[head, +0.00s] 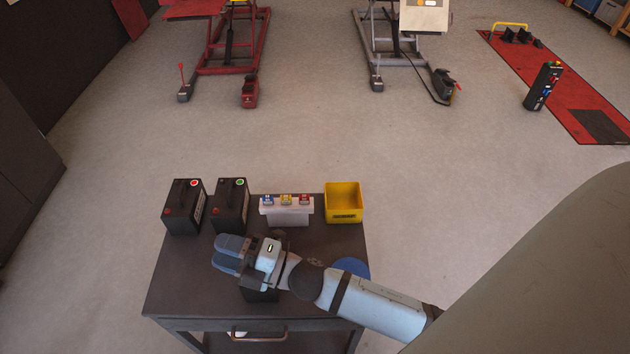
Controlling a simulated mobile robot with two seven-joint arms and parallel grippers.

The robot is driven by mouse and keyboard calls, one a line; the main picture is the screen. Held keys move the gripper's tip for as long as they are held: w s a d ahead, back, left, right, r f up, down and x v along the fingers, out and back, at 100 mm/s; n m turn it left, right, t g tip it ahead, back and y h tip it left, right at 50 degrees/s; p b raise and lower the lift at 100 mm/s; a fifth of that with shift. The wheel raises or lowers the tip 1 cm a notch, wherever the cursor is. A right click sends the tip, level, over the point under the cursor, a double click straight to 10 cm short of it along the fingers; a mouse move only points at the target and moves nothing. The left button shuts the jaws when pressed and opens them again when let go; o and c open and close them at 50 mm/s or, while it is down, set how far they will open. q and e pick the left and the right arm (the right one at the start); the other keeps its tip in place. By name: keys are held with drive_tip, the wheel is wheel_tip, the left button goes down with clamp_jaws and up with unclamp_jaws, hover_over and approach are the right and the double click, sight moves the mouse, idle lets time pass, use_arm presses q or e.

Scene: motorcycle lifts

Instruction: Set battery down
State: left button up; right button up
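A black battery (183,212) with a red round cap stands upright at the back left of the dark table. A second black battery (230,208) with a green round cap stands upright to its right. My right gripper (229,255) is over the table in front of them, its blue-grey fingers pointing left and close together. A dark block (259,294) shows below the gripper's body; the hand hides most of it, and I cannot tell if it is a battery or if the fingers hold it. My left gripper is out of view.
On the dark table (180,290), a white case (287,216) with coloured pieces and a yellow bin (343,203) stand at the back. A blue round thing (352,267) is partly behind my arm. The table's front left is clear. Red (227,68) and grey (385,55) lifts stand beyond.

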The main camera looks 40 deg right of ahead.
drive_tip(key=s+d+f+m+g+h, duration=0.2)
drive_tip(key=s+d+f+m+h, duration=0.3)
drive_tip(key=f+m, duration=0.4)
drive_tip(key=s+d+f+m+g+h, duration=0.2)
drive_tip(key=s+d+f+m+h, duration=0.4)
drive_tip(key=f+m, duration=0.3)
drive_tip(key=shift+s+d+f+m, duration=0.3)
drive_tip(key=shift+s+d+m, duration=0.35)
drive_tip(key=shift+m, duration=0.55)
drive_tip(key=shift+a, duration=0.1)
